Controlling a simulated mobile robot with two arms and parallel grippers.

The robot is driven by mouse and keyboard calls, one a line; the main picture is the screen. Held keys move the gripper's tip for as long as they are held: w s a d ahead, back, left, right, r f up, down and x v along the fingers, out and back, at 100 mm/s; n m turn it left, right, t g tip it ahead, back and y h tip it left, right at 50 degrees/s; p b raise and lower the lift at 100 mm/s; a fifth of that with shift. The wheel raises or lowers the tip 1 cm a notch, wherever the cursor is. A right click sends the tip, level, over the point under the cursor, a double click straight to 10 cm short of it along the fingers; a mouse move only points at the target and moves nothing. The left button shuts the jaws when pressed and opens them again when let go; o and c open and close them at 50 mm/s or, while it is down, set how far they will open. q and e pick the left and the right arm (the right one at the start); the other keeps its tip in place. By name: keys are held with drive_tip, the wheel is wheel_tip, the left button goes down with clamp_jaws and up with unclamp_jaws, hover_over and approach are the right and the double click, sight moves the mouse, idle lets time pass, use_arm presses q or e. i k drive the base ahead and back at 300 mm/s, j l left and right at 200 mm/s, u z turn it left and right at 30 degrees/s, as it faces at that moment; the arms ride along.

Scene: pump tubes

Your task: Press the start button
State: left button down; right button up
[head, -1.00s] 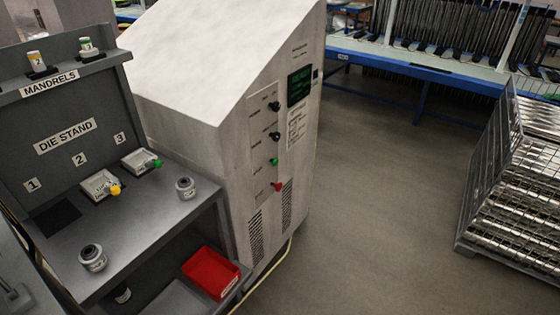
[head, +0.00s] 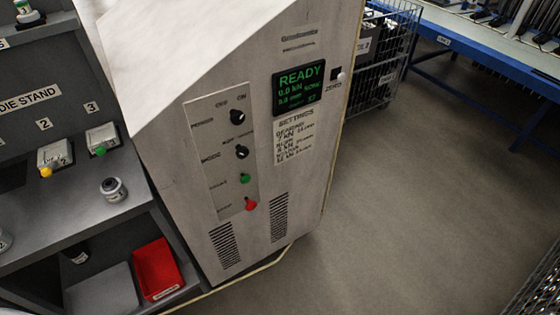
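The machine cabinet (head: 300,170) stands in the middle of the head view, its side panel facing me. The panel has two black knobs, an upper one (head: 237,117) and a lower one (head: 242,152). Below them is a green button (head: 245,178), and under that a red button (head: 250,204). The small labels beside them are too blurred to read surely. A display (head: 298,87) on the panel reads READY in green. A white knob or button (head: 341,77) sits near the ZERO label. Neither of my grippers is in view.
The grey die stand (head: 50,235) adjoins the cabinet on the left, with small parts on it and a red bin (head: 158,268) on its lower shelf. A wire cage (head: 390,50) and a blue-framed bench (head: 480,50) stand behind. The floor (head: 400,210) to the right is clear.

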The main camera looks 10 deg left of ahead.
sight(245, 180)
drive_tip(key=i+l+u, duration=0.1)
drive_tip(key=l, duration=0.3)
drive_tip(key=i+l, duration=0.2)
drive_tip(key=l, duration=0.2)
drive_tip(key=i+l+u, duration=0.15)
drive_tip(key=l, duration=0.25)
